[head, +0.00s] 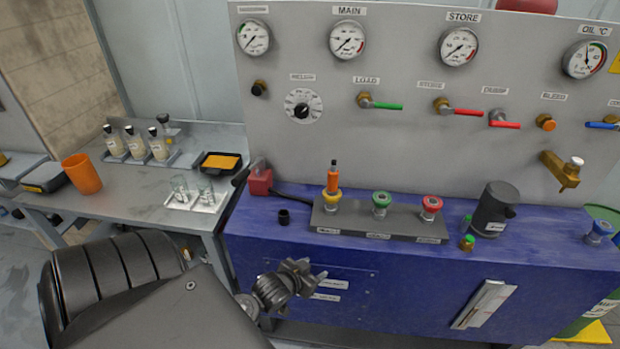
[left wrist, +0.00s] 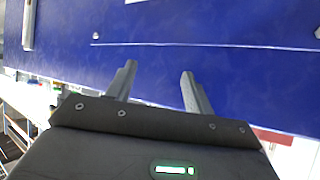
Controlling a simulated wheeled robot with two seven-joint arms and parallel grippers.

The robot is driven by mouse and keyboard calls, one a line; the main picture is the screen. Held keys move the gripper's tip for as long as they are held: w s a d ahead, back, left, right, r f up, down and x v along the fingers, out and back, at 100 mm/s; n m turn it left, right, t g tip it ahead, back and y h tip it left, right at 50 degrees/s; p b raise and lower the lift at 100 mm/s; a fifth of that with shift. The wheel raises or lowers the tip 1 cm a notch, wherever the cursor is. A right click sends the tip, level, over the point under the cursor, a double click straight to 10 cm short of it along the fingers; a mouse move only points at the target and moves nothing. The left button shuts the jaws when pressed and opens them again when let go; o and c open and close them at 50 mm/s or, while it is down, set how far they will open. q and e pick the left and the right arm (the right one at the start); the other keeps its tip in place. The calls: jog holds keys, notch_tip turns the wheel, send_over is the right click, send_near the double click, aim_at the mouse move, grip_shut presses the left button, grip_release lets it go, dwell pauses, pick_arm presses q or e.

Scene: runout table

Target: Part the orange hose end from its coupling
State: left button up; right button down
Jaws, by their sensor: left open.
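The orange hose end (head: 333,178) stands upright in the coupling with the yellow collar (head: 332,199), at the left of the dark coupling block (head: 350,222) on the blue bench top. My left gripper (head: 318,278) is in front of the blue cabinet face, below and in front of the coupling. It is open and empty. In the left wrist view its two fingers (left wrist: 158,80) stand apart with only the blue panel beyond them. The hose end and coupling do not show in the left wrist view. My right gripper is not in view.
Green (head: 381,203) and red (head: 431,206) couplings share the block. A small black cap (head: 284,217) and a red box (head: 260,181) with a dark cable stand to its left, a dark canister (head: 493,210) to its right. The gauge panel (head: 420,150) rises behind.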

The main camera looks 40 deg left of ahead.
pick_arm(q)
notch_tip(320, 180, up, 11)
jog(key=t+p, duration=0.2)
jog(key=t, duration=0.4)
send_near(334, 164)
notch_tip(334, 164, down, 6)
jog(key=shift+n+y, duration=0.4)
jog(key=shift+y, duration=0.1)
jog(key=w, duration=0.3)
jog(key=w+p, duration=0.1)
jog(key=w, duration=0.2)
jog(key=w+p, duration=0.1)
jog(key=w, duration=0.1)
jog(key=shift+w+a+r, duration=0.15)
jog(key=shift+w+a, duration=0.2)
jog(key=shift+w, duration=0.05)
jog(key=shift+w+a, duration=0.1)
jog(key=shift+w, duration=0.45)
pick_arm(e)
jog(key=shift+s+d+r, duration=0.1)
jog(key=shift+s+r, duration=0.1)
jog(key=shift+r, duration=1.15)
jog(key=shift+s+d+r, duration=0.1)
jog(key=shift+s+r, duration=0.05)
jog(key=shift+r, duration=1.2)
pick_arm(q)
jog(key=shift+c, duration=0.4)
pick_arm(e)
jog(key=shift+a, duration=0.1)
